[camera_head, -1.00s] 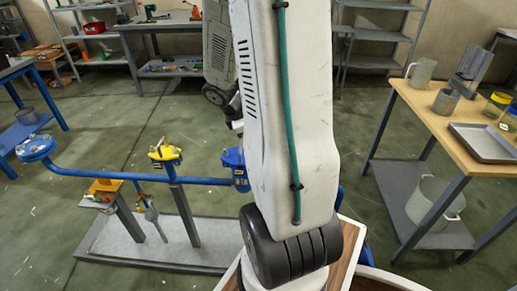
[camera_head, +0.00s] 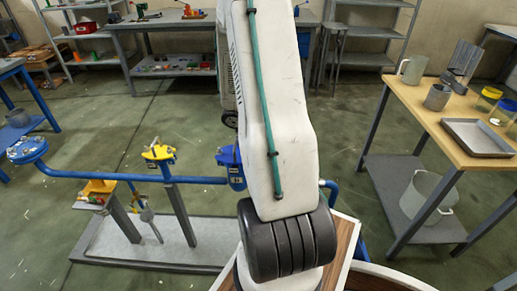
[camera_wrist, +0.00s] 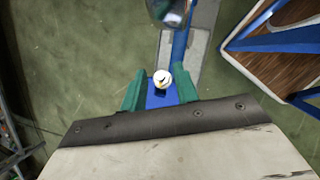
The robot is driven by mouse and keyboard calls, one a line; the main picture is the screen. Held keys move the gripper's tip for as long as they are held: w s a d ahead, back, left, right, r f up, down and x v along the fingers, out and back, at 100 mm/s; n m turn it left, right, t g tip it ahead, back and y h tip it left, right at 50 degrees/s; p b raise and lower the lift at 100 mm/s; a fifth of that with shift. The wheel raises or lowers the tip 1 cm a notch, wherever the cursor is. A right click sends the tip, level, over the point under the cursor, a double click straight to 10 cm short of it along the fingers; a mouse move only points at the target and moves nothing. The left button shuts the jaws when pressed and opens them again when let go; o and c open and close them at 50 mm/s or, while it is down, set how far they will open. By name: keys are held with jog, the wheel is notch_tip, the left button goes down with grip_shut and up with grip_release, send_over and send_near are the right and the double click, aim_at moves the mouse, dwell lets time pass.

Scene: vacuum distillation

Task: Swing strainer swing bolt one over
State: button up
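The blue strainer (camera_head: 231,165) sits on the blue pipe (camera_head: 110,176), partly hidden behind my arm in the head view. Its swing bolts cannot be made out there. In the wrist view my gripper (camera_wrist: 159,88) shows two green fingers, apart. A small white round piece (camera_wrist: 162,79) on a blue part (camera_wrist: 160,98) shows between them; I cannot tell whether it is swing bolt one or whether a finger touches it. A shiny dark rounded part (camera_wrist: 170,10) is at the top edge. My gripper is hidden in the head view.
A yellow fitting (camera_head: 159,153) and a yellow tray (camera_head: 98,188) stand on posts left of the strainer, above a grey base plate (camera_head: 200,231). A wooden table (camera_head: 438,118) with vessels stands at right. Open floor lies behind the pipe.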

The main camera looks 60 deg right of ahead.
grip_shut()
jog(key=shift+s+d+f+t+y, duration=0.2)
jog(key=shift+s+t+y, duration=0.2)
jog(key=shift+t, duration=0.25)
jog(key=shift+s+d+f+t+y, duration=0.2)
jog(key=shift+s+t+y, duration=0.15)
jog(key=shift+t, duration=0.3)
grip_release()
jog(key=shift+r, duration=0.15)
jog(key=v, duration=0.7)
jog(key=shift+a+r, duration=0.15)
jog(key=shift+r, duration=0.1)
